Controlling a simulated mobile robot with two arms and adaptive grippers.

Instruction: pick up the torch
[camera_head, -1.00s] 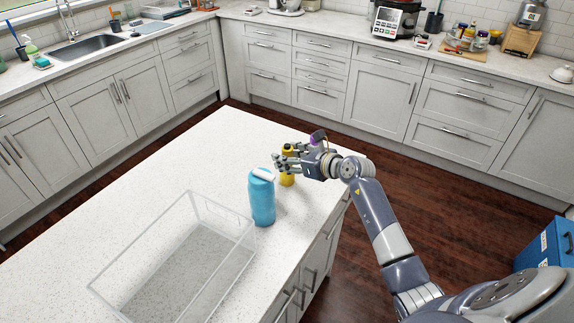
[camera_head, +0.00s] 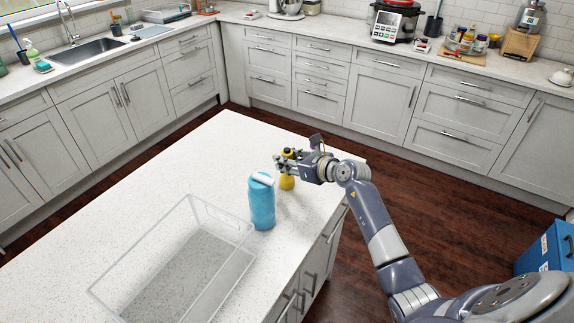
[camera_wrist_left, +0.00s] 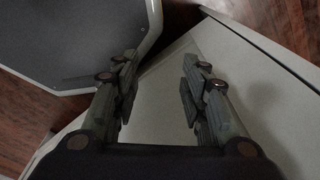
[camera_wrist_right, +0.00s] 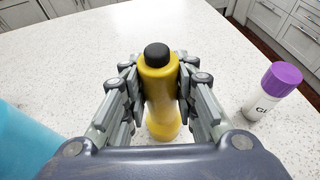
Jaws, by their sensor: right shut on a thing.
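The torch (camera_head: 287,182) is yellow with a black end. It stands upright on the white island near its right edge. In the right wrist view the torch (camera_wrist_right: 158,80) sits between the fingers of my right gripper (camera_wrist_right: 158,84), which press on its upper part from both sides. In the head view my right gripper (camera_head: 284,161) reaches in from the right and covers part of the torch. My left gripper (camera_wrist_left: 158,85) shows only in the left wrist view, with its fingers apart and nothing between them.
A blue bottle (camera_head: 262,205) stands left of the torch. A clear open bin (camera_head: 222,218) is further left. A white glue bottle with a purple cap (camera_wrist_right: 283,76) stands right of the torch. The island's far left part is clear.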

